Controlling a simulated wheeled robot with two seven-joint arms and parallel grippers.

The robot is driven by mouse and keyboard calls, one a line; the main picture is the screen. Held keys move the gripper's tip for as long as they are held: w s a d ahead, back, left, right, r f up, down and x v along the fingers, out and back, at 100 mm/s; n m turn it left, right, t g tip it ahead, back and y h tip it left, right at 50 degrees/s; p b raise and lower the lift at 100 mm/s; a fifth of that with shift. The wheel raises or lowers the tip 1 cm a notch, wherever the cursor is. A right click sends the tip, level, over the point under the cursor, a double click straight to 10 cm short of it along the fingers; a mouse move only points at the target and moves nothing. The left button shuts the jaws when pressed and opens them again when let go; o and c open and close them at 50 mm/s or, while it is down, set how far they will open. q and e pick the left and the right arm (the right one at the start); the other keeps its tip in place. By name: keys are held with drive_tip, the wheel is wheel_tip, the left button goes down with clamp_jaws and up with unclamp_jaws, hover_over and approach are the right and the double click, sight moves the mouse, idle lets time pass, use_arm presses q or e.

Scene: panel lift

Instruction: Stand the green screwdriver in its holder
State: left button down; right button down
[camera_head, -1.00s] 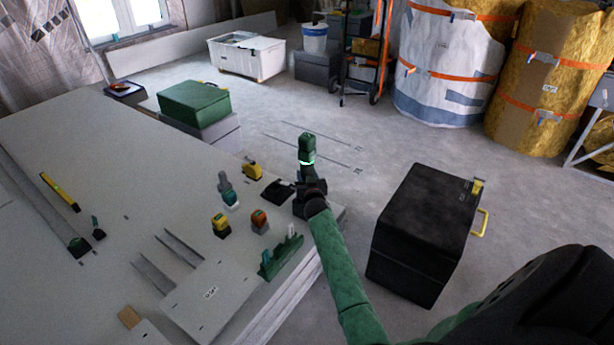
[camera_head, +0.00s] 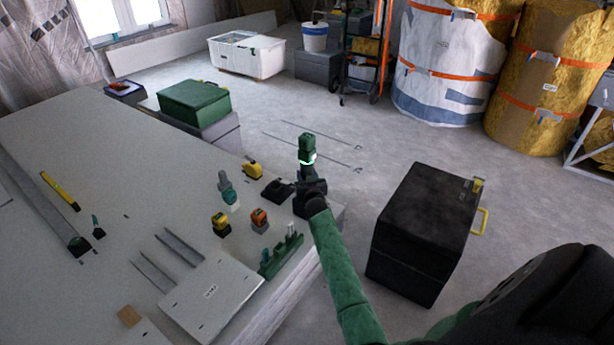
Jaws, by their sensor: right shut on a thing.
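My right gripper (camera_head: 278,191) is black and sits low over the right edge of the pale work surface. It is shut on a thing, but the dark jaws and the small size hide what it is. I cannot clearly pick out the green screwdriver. The dark green holder (camera_head: 282,257) is a narrow rack near the surface's right front edge, below the gripper in the picture. Small pale and teal upright parts show at it, too small to identify. The gripper is apart from the rack. My left gripper is not in view.
A yellow tape measure (camera_head: 252,169) lies behind. A black box (camera_head: 422,232) stands on the floor at right.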

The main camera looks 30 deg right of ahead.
drive_tip(key=shift+r, duration=0.1)
drive_tip(key=c, duration=0.7)
unclamp_jaws()
drive_tip(key=shift+o, duration=1.4)
drive_tip(key=shift+f, duration=0.2)
drive_tip(key=o, duration=0.4)
drive_tip(key=shift+s+r, duration=0.1)
drive_tip(key=shift+s, duration=0.05)
drive_tip(key=shift+p+v, duration=0.7)
drive_tip(key=shift+v, duration=0.7)
drive_tip(key=shift+a, duration=0.1)
